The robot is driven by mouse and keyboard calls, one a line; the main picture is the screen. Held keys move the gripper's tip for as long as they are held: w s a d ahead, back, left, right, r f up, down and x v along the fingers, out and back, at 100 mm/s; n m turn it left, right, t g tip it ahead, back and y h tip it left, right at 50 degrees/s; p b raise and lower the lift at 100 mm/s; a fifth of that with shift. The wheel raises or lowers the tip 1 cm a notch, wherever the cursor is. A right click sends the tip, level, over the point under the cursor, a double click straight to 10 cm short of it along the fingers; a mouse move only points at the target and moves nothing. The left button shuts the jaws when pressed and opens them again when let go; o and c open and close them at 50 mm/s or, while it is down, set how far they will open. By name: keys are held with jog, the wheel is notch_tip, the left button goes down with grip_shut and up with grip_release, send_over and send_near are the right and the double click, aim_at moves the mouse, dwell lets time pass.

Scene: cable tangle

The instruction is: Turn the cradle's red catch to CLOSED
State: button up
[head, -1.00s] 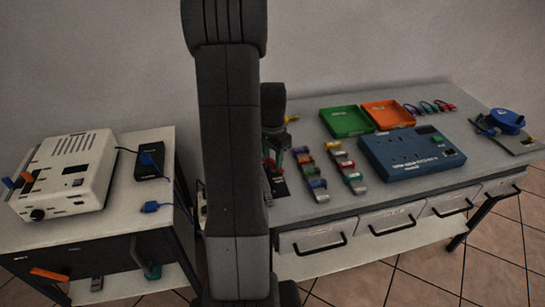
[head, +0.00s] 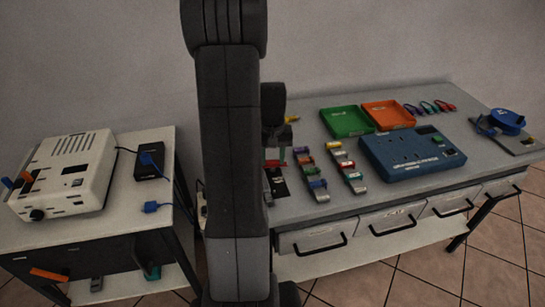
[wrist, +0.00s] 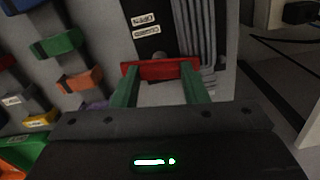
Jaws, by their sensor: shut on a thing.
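The cradle's black plate (wrist: 146,22) carries white OPEN and CLOSED labels, upside down in the wrist view. The red catch (wrist: 157,70) lies crosswise beside the plate, nearest the CLOSED label. My gripper (wrist: 160,76) has its green fingertips at the two ends of the red catch and is shut on it. In the head view my gripper (head: 275,160) is over the bench beside the black plate (head: 279,188), partly hidden by my arm. I cannot tell which label the catch points to.
Coloured cable clips (head: 350,172) stand in rows right of the cradle. Grey cables (wrist: 195,40) run beside the plate in the wrist view.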

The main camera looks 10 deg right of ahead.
aim_at(272, 160)
jog(key=shift+n, duration=0.8)
jog(key=o, duration=1)
jog(key=shift+r, duration=0.15)
notch_tip(272, 160, up, 14)
jog(key=shift+f, duration=0.2)
jog(key=shift+f, duration=0.15)
notch_tip(272, 160, down, 14)
jog(key=shift+r, duration=0.15)
